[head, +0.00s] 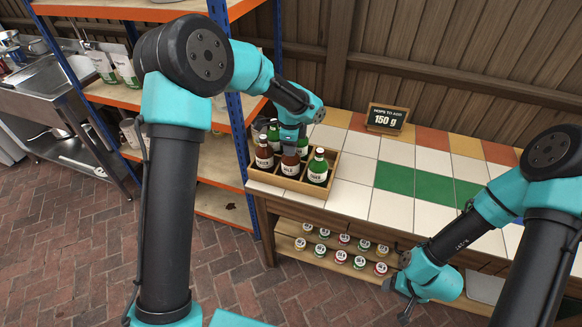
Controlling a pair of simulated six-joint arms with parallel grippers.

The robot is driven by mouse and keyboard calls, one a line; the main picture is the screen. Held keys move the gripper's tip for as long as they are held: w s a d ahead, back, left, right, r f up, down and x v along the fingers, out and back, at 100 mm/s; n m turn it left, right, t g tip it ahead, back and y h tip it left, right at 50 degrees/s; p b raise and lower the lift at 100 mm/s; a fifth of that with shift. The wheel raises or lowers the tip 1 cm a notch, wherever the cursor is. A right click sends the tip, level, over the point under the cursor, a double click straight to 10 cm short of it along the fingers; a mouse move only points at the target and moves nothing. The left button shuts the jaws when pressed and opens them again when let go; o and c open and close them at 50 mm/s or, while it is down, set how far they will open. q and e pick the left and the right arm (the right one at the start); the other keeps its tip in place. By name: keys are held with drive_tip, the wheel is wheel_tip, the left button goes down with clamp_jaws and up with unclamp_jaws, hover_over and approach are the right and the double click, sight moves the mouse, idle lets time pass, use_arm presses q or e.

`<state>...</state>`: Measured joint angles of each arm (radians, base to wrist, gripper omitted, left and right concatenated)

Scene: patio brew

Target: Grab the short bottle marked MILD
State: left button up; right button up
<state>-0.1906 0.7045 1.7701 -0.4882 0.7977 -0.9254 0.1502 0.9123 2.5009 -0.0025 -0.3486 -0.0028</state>
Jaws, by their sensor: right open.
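A wooden crate (253,176) stands at the left end of the tiled counter and holds several upright bottles. In its front row are a brown bottle (264,158), a middle brown bottle (290,164) and a dark green bottle (317,171). Their labels are too small to read, so I cannot tell which is marked MILD. My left gripper (290,143) points down over the crate, at the top of the middle brown bottle. Whether it grips that bottle is unclear. Bottles behind are partly hidden by it. My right gripper (404,303) is open and empty, low before the counter.
A sign (386,118) reading 150 g stands at the back of the counter. The tiles (391,209) right of the crate are clear. Several small jars (341,257) stand on the shelf below. A blue and orange rack (246,128) stands close on the left.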

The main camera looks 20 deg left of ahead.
use_arm(q)
clamp_jaws()
idle(0.5)
wheel_tip(320, 180, up, 10)
idle(0.6)
